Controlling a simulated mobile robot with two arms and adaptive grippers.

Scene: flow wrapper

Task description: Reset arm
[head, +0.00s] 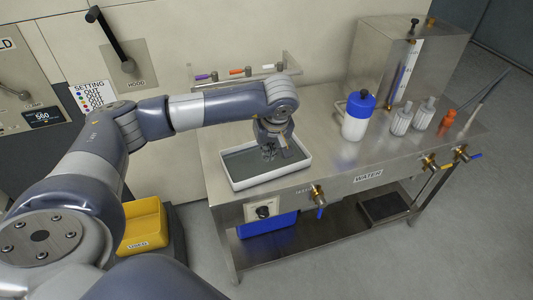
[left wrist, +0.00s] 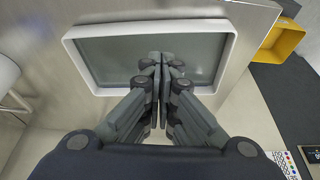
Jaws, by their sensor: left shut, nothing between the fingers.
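My left arm reaches in from the left in the head view. My left gripper (head: 268,154) points down over a white tray (head: 226,182) with a dark, glossy inside on the steel table. In the left wrist view the gripper (left wrist: 161,60) has its fingers together with nothing between them. The tray rim (left wrist: 67,45) shows around and beyond the fingertips. I cannot tell whether the fingertips touch the tray's inside. My right gripper is in neither view.
On the steel table (head: 345,165) stand a blue-and-white bottle (head: 358,118), several small bottles (head: 402,120) and a steel tank (head: 375,55). Brass taps (head: 318,195) stick out at the front. A rack of pens (head: 237,71) is behind. A yellow bin (head: 143,225) stands low left.

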